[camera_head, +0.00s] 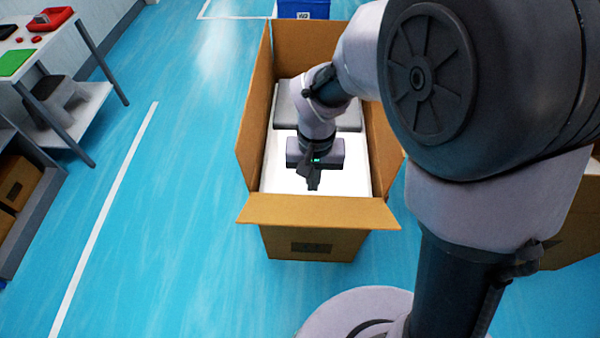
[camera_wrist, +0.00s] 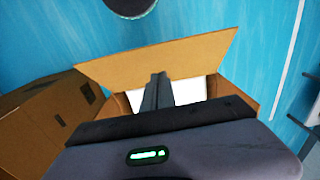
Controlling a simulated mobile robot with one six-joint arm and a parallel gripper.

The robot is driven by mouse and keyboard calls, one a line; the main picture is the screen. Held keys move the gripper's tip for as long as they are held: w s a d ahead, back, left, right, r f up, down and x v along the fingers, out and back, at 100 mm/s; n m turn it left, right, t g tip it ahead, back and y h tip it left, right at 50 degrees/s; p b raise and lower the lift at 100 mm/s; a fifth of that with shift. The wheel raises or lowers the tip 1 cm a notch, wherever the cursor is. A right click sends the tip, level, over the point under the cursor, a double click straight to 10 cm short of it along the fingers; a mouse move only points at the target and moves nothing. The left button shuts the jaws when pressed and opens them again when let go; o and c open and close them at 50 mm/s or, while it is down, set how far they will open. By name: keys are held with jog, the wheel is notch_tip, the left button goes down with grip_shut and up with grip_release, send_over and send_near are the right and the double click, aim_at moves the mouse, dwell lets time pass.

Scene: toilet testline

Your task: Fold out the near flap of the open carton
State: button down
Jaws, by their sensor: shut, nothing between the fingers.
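The open brown carton (camera_head: 340,245) stands on the blue floor. Its near flap (camera_head: 318,211) leans outward over the near wall, and its wide free edge points toward my body. The near flap also shows in the wrist view (camera_wrist: 150,62), behind my fingertips. My gripper (camera_head: 313,184) is shut and empty, pointing down over the carton's near end, just inside the near flap. In the wrist view its fingers (camera_wrist: 159,80) overlap the flap in the picture; I cannot tell whether they touch it.
The left flap (camera_head: 255,110) and far flap (camera_head: 305,48) stand up; the right flap (camera_head: 384,130) leans outward. White contents (camera_head: 280,172) and a grey piece (camera_head: 288,105) lie inside. Another carton (camera_wrist: 45,125) stands beside it. A shelf table (camera_head: 90,100) is at the left; floor between is free.

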jog(key=b, duration=0.4)
send_over(312, 225)
jog(key=w, duration=0.4)
notch_tip(312, 225, down, 11)
jog(key=shift+s+r, duration=0.1)
jog(key=shift+s+f+b, duration=0.65)
jog(key=shift+s+f, duration=0.45)
jog(key=shift+s, duration=0.05)
jog(key=shift+s+f, duration=0.1)
jog(key=shift+f, duration=0.05)
jog(key=shift+s+f+b, duration=0.45)
jog(key=shift+f+b, duration=0.25)
jog(key=shift+b, duration=0.05)
jog(key=shift+s, duration=0.3)
jog(key=shift+s+r, duration=0.1)
jog(key=shift+w, duration=0.2)
